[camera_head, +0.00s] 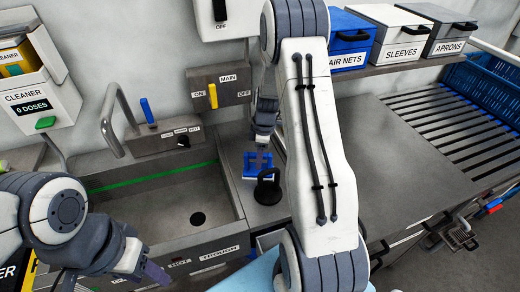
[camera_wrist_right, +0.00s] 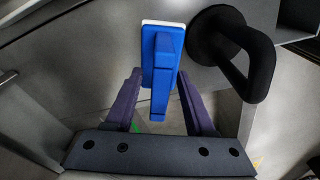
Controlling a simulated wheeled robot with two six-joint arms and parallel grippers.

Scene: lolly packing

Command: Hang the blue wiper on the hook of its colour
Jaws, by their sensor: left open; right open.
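The blue wiper (camera_wrist_right: 163,62), with a pale edge along its far end, lies between the two purple fingers of my right gripper (camera_wrist_right: 160,78) in the right wrist view. The fingers are open, one on each side of its handle, with gaps visible. In the head view the wiper (camera_head: 251,168) is on the grey counter right of the sink, below my right arm's end. My left gripper (camera_head: 148,271) is open and low at the left, in front of the sink, away from the wiper. I cannot make out a blue hook clearly.
A black handled tool (camera_head: 268,190) stands close beside the wiper; it also shows in the right wrist view (camera_wrist_right: 238,48). The sink (camera_head: 165,200) is left. Small red and blue parts (camera_head: 491,206) sit at the right counter edge. The right counter (camera_head: 400,165) is clear.

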